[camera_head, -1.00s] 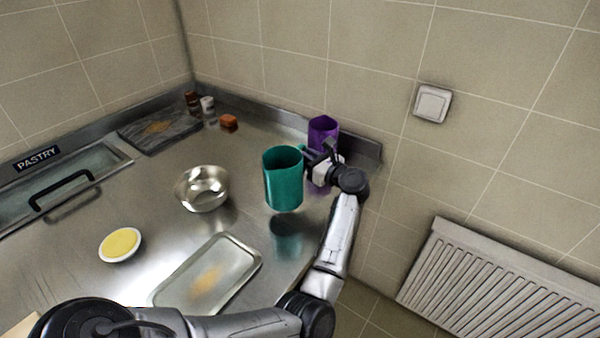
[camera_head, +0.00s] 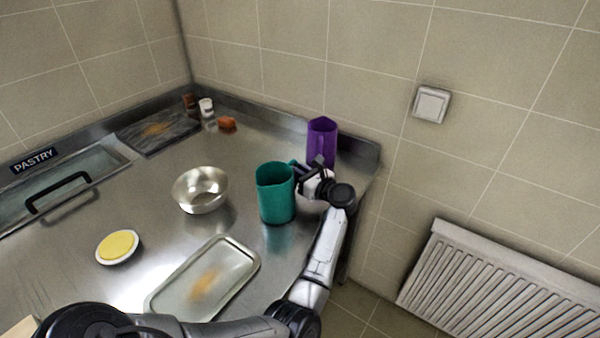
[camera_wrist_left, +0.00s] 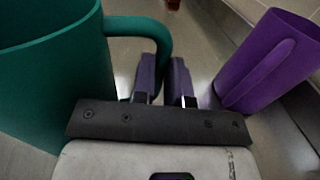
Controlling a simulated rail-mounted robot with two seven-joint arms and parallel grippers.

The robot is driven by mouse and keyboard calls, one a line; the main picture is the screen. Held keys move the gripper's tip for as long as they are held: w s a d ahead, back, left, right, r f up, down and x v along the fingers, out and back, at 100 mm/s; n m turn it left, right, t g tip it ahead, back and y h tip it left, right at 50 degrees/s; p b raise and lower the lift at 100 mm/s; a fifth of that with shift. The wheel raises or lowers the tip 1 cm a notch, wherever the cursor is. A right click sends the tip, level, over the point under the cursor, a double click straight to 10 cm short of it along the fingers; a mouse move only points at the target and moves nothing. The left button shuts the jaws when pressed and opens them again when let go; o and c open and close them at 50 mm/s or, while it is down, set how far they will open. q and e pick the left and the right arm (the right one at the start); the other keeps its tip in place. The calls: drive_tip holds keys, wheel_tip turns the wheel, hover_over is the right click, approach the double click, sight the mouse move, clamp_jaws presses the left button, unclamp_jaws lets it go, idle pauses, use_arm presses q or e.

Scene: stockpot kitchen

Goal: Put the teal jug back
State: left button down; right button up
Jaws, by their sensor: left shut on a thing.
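The teal jug (camera_head: 274,195) is upright at the right side of the steel counter, in front of the purple jug. My left gripper (camera_head: 299,173) is at its right side, shut on its handle. In the left wrist view the jug body (camera_wrist_left: 50,75) fills the left, and its handle (camera_wrist_left: 160,35) runs down between my two fingers (camera_wrist_left: 164,85). The jug's base is at or just above the counter; I cannot tell whether it touches. My right gripper is not in view.
The purple jug (camera_head: 321,145) stands close behind my gripper, near the wall. A steel bowl (camera_head: 200,190) is left of the teal jug, and a metal tray (camera_head: 165,299) lies in front. A dish with yellow contents (camera_head: 117,246) is farther left. Counter between bowl and back items is clear.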

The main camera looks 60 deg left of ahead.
use_arm(q)
drive_tip(key=shift+f, duration=0.15)
drive_tip(key=c, duration=1.1)
unclamp_jaws()
drive_tip(key=shift+r, duration=0.2)
drive_tip(key=v, duration=1.2)
